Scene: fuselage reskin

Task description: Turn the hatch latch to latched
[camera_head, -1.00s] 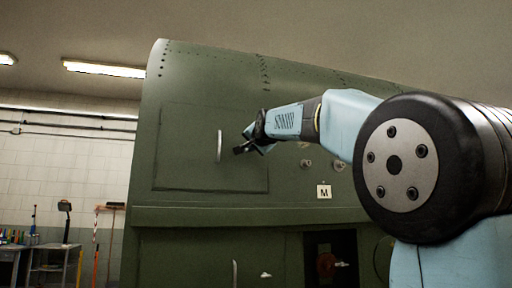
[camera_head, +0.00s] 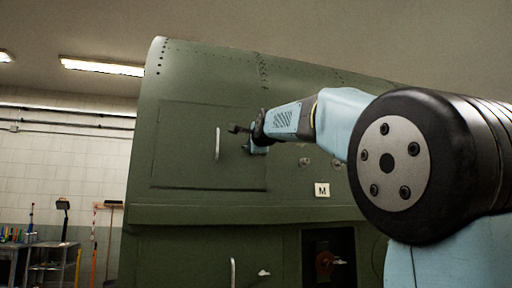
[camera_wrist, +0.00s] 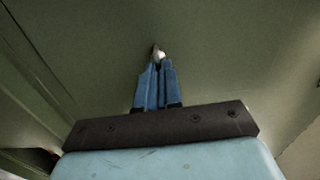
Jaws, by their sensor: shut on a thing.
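The upper hatch (camera_head: 185,130) is a rectangular panel outlined in the green fuselage skin, with a pale upright handle (camera_head: 218,144). My gripper (camera_head: 250,149) is at the hatch's right side, right of the handle. In the wrist view, my blue fingers (camera_wrist: 157,80) are closed together against the green skin. A small pale metal piece, seemingly the hatch latch (camera_wrist: 160,55), shows at their tips, and they are shut on it. Most of the latch is hidden by the fingers, so its angle cannot be told. In the head view my gripper hides it.
A lower panel has another pale handle (camera_head: 233,272) and a small pale latch (camera_head: 264,273). Right of it is a dark opening (camera_head: 318,245) with a reddish round part. A white "M" label (camera_head: 322,190) and small round fittings lie right of the hatch. A workbench stands far left.

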